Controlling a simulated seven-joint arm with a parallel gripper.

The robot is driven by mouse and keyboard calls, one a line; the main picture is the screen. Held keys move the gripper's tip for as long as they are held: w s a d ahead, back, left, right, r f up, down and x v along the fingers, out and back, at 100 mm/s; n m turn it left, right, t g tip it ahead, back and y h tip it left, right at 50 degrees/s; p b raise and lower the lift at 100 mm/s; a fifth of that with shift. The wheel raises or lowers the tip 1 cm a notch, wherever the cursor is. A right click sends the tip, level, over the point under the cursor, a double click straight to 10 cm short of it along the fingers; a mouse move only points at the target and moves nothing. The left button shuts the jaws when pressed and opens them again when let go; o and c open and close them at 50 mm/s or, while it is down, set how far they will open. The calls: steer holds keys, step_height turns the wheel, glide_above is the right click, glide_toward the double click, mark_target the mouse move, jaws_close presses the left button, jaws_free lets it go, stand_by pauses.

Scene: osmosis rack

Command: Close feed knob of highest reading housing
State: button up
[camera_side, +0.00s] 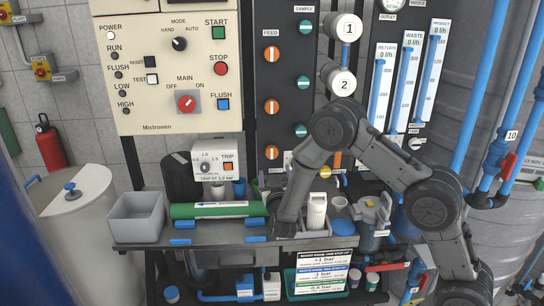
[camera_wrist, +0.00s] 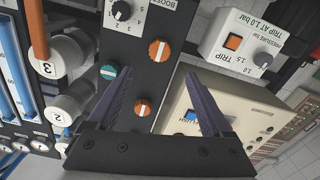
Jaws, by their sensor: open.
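The feed knobs are orange with white bars, in a column on the dark panel. In the side view I see the top (camera_side: 272,54), middle (camera_side: 271,106) and lower (camera_side: 271,152) ones, bars roughly upright. The wrist view shows two orange knobs, one (camera_wrist: 159,51) beyond my fingertips and one (camera_wrist: 142,107) between my fingers in the picture. Housing 1 (camera_side: 349,28) and housing 2 (camera_side: 343,84) show white numbered ends; housing 3 (camera_wrist: 55,66) shows in the wrist view. No housing reading is legible. My gripper (camera_wrist: 158,72) is open and empty, apart from the knobs.
Teal sample knobs (camera_side: 303,82) stand right of the feed column. The cream control panel (camera_side: 165,90) is at left, with a trip box (camera_side: 214,158) below. The bench holds a grey bin (camera_side: 137,218), a green cylinder (camera_side: 216,210) and a white bottle (camera_side: 317,210).

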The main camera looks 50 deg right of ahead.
mark_target(272, 154)
steer(key=x, duration=1.1)
steer(key=shift+w+d, duration=0.25)
jaws_close()
